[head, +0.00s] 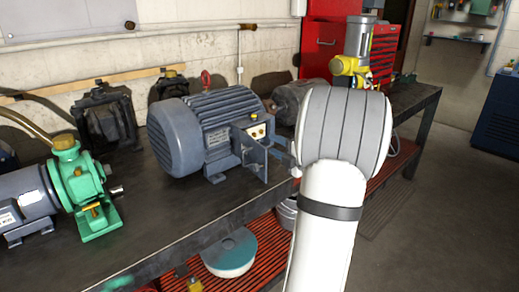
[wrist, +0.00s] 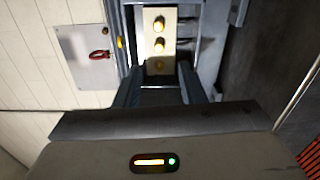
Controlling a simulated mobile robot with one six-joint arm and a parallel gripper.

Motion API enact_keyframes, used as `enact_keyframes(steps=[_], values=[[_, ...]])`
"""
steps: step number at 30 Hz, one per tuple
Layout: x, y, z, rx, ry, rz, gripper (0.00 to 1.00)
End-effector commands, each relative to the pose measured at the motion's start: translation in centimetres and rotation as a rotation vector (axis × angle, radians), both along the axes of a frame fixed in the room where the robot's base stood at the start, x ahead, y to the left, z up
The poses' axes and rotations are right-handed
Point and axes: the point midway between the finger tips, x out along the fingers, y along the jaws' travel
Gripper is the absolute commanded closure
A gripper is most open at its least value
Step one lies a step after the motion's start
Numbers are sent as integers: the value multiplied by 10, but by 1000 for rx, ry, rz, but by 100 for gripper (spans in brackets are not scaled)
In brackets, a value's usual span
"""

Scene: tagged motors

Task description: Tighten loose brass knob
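A blue-grey finned motor (head: 215,125) stands on the dark bench. Its open terminal box holds a cream plate (head: 256,131) with small brass knobs. In the wrist view several brass knobs line up on the plate: a top one (wrist: 158,23), a middle one (wrist: 158,45) and a darker, shaded one (wrist: 156,66) lowest. Which is loose I cannot tell. My gripper (wrist: 159,80) is open, its two fingers apart, pointing at the plate just below the lowest knob. Whether either finger touches anything is unclear. My arm's wrist hides part of the bench in the head view.
A green pump (head: 82,185) stands left of the motor, and a darker motor (head: 298,100) stands behind it. A yellow-and-grey device (head: 355,55) is beyond my wrist. The bench's front edge (head: 200,228) is clear. A red-slatted lower shelf (head: 265,235) holds a round teal-topped object (head: 230,252).

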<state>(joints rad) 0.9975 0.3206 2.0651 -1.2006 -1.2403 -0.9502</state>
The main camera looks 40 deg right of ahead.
Motion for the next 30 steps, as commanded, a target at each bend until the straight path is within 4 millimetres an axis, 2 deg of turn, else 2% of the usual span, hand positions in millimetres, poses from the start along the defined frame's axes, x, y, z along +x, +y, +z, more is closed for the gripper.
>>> enact_keyframes(steps=[3,9,14,24,30], values=[[0,1,-3,-248,-23,-1,64],[0,2,0,-473,-39,-3,64],[11,3,2,-502,-43,-1,64],[63,8,2,-499,-42,-1,64],[76,8,1,-498,-41,-4,64]])
